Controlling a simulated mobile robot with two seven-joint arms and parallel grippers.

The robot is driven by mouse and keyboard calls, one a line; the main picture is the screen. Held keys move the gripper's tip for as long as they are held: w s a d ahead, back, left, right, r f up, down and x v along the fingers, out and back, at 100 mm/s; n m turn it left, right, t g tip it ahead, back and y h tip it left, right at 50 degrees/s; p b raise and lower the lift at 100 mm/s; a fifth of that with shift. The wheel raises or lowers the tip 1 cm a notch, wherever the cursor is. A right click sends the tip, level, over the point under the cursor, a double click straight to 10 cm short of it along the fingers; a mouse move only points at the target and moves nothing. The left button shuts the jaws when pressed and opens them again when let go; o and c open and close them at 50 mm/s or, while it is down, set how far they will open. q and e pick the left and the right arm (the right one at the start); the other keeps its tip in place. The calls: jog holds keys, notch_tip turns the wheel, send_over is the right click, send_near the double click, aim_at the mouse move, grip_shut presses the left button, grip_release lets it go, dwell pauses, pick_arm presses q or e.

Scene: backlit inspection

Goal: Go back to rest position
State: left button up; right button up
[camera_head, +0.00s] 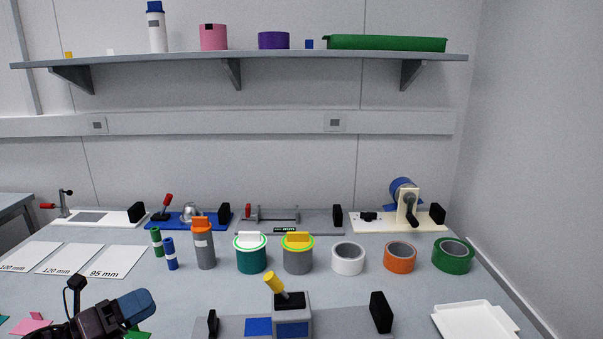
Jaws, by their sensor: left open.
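My left gripper (112,312) is at the bottom left of the head view, dark with a blue end. It is open, with nothing seen in it, over the near left part of the table (200,290). Its lower part and arm are cut off by the frame edge. My right gripper is not in view.
A grey fixture with a yellow-handled lever (275,284) stands front centre. Behind it are a grey bottle (204,250), lidded jars (251,260), and white (348,259), orange (399,258) and green (453,256) rolls. A white tray (470,322) lies at right, labelled cards (118,262) at left.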

pick_arm(q)
jog(key=s+a+f+n+t+y, duration=0.1)
jog(key=s+f+n+t+y, duration=0.15)
jog(key=f+n+y, duration=0.65)
jog(key=s+a+f+n+t+y, duration=0.2)
jog(key=s+n+y, duration=0.1)
jog(key=n, duration=1.2)
jog(key=s+d+f+n+g+y+p, duration=0.1)
jog(key=s+f+n, duration=0.4)
jog(key=s, duration=0.5)
jog(key=s+d+f+n+g+y, duration=0.1)
jog(key=s+d+f+n+g, duration=0.3)
jog(key=s+f, duration=0.5)
jog(key=shift+s+n+g+p, duration=0.4)
jog(key=shift+s+n+g, duration=0.2)
jog(key=shift+n, duration=0.1)
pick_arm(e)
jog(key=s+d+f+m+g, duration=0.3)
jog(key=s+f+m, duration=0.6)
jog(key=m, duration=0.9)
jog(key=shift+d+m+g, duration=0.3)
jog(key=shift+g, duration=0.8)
